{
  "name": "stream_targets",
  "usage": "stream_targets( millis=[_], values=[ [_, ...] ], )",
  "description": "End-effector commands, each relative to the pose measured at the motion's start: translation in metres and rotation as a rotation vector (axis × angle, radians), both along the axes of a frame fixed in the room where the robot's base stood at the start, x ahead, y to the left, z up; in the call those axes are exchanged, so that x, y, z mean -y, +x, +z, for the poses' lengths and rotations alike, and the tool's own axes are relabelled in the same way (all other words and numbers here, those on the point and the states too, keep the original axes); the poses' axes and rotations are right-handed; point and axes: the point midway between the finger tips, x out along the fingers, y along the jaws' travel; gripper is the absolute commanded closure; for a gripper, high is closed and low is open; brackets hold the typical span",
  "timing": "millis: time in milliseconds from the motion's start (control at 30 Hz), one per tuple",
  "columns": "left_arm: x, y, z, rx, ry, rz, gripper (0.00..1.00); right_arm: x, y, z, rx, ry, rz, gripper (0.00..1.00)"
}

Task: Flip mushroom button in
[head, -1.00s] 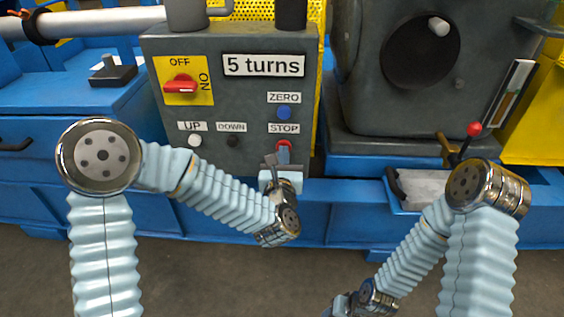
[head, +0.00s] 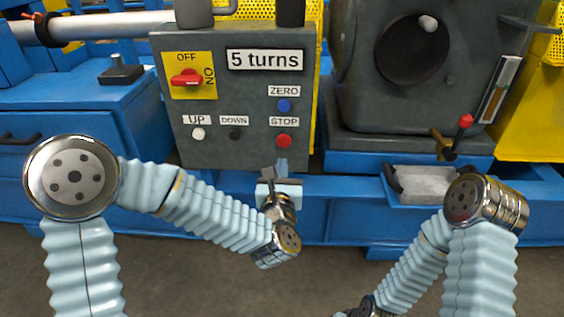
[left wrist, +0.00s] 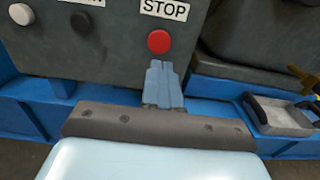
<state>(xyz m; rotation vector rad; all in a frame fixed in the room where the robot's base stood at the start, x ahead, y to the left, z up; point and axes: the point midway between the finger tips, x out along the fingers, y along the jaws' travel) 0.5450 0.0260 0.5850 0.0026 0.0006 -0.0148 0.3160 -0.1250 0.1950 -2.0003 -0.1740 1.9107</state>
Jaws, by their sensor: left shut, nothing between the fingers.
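The red mushroom button (head: 284,140) sits under the STOP label at the lower right of the grey control panel (head: 215,145). It also shows in the left wrist view (left wrist: 159,41), just above my fingertips. My left gripper (head: 281,166) is shut and empty, below the red button in the head view. A gap shows between the fingertips and the button. In the left wrist view the shut fingers (left wrist: 163,68) point up at the button. My right arm comes in at the lower right, and its gripper is cut off by the bottom edge of the head view.
The panel also carries a red OFF/ON switch (head: 187,77), a blue ZERO button (head: 284,105), a white UP button (head: 198,133) and a black DOWN button (head: 235,134). A red-knobbed lever (head: 465,122) and a grey tray (head: 425,184) are to the right.

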Motion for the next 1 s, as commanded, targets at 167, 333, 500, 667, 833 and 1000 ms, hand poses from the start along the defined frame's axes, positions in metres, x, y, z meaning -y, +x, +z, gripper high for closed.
stream_targets(
  millis=[167, 333, 500, 667, 833, 1000],
  values=[
    [0.000, -0.031, -0.001, 0.000, 0.001, -0.003, 1.00, 0.000, 0.000, -0.004, -0.001, 0.001, 0.000, 0.57],
    [0.000, -0.050, -0.001, 0.000, 0.000, -0.001, 1.00, -0.001, 0.000, -0.005, -0.002, 0.001, 0.001, 0.57],
    [0.000, -0.057, 0.000, 0.000, -0.001, -0.001, 1.00, -0.001, 0.000, -0.005, -0.002, 0.001, 0.001, 0.57],
    [0.000, -0.057, 0.000, 0.000, 0.000, -0.001, 1.00, -0.001, 0.000, -0.005, -0.002, 0.001, 0.001, 0.57],
    [0.000, -0.056, 0.000, 0.000, 0.000, -0.001, 1.00, -0.001, 0.000, -0.005, -0.001, 0.001, 0.002, 0.57],
    [-0.001, -0.054, -0.004, -0.016, 0.040, -0.009, 1.00, -0.001, 0.000, -0.002, -0.001, 0.001, 0.002, 0.57]
  ],
)
